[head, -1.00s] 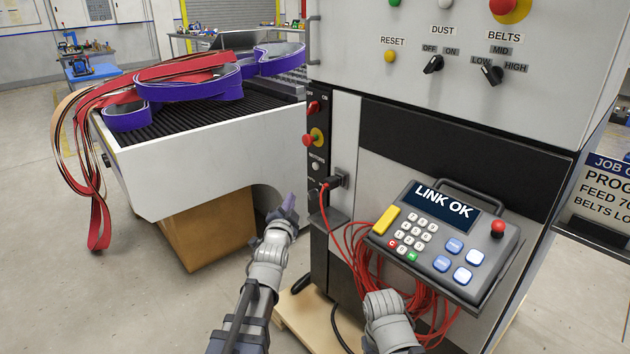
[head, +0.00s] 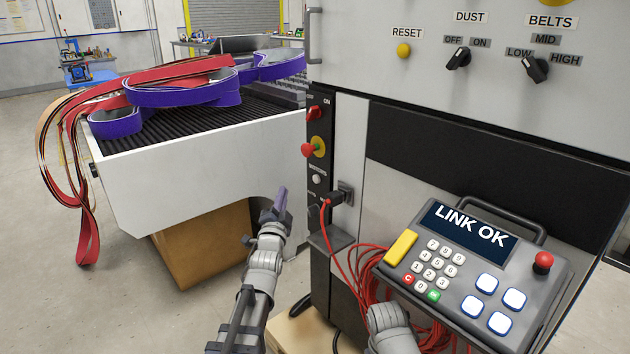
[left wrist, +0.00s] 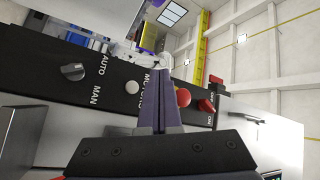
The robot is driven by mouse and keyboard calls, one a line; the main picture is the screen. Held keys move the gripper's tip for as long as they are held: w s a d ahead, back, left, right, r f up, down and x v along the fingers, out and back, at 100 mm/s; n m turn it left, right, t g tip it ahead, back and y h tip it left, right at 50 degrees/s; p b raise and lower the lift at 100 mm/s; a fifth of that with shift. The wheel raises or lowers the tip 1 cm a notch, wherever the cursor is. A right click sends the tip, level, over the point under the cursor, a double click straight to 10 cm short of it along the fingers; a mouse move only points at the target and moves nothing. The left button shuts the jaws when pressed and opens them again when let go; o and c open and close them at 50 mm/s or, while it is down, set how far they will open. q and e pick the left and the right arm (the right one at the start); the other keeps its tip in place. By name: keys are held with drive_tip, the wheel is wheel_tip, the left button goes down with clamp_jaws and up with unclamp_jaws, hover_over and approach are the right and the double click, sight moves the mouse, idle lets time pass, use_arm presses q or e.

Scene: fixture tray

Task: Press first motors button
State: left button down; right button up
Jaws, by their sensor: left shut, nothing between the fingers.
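A round white button (head: 316,179) sits on the narrow black side panel of the machine, below a red knob on a yellow ring. In the left wrist view the white button (left wrist: 132,87) is beside the word MOTORS. My left gripper (head: 281,193) is shut and empty, pointing upward, to the left of and slightly below the button in the head view. In the left wrist view its fingers (left wrist: 154,90) overlap the panel beside the MOTORS label; I cannot tell whether they touch. Only a grey part of my right arm shows at the bottom; its gripper is not visible.
A red-topped knob (head: 309,150) and a red switch (head: 313,113) are above the button. A dark AUTO/MAN dial (left wrist: 73,71) is beyond it. A black plug (head: 337,198) with red cable juts out below. A keypad pendant (head: 556,290) reads LINK OK. A conveyor (head: 200,153) stands left.

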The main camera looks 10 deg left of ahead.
use_arm(q)
drive_tip(key=w+d, duration=0.5)
drive_tip(key=w, duration=0.1)
drive_tip(key=shift+w, duration=0.3)
drive_tip(key=shift+d, duration=0.15)
idle(1.9)
drive_tip(key=shift+w+d, duration=0.25)
drive_tip(key=shift+w, duration=0.1)
drive_tip(key=shift+w+d, duration=0.3)
drive_tip(key=shift+w, duration=0.05)
idle(0.8)
idle(0.3)
drive_tip(key=shift+s+a, duration=0.55)
drive_tip(key=shift+s, duration=0.15)
drive_tip(key=shift+s+a, duration=0.8)
drive_tip(key=shift+s, duration=0.2)
drive_tip(key=shift+s+a, duration=0.75)
drive_tip(key=shift+s, duration=0.25)
